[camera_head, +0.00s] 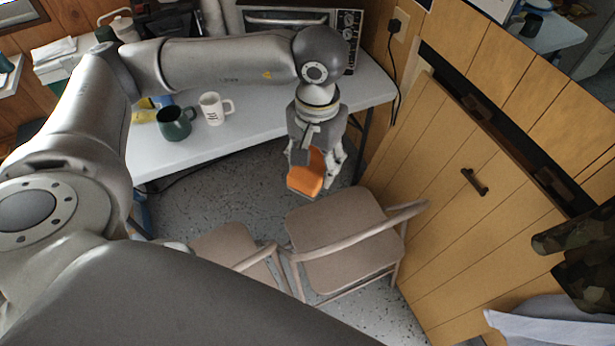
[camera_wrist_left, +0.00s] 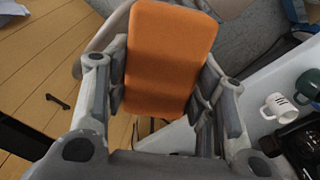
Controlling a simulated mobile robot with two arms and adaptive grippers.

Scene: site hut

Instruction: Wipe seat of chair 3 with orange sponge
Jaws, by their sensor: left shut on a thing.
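The orange sponge (camera_head: 307,179) is held in my left gripper (camera_head: 318,165), whose fingers are shut on its sides. In the left wrist view the sponge (camera_wrist_left: 168,60) sits between the two fingers of the left gripper (camera_wrist_left: 163,85). In the head view the sponge appears above the far edge of a beige chair seat (camera_head: 340,225); I cannot tell the gap between them. A second beige chair (camera_head: 228,245) stands to its left, partly hidden by my arm. Which one is chair 3 cannot be told from the pictures. My right gripper is not in view.
A white table (camera_head: 255,124) stands behind the chairs with a green mug (camera_head: 174,124), a white mug (camera_head: 213,108) and a toaster oven (camera_head: 347,38). A wooden sliding door (camera_head: 455,200) closes off the right side. Speckled floor (camera_head: 215,192) is clear between table and chairs.

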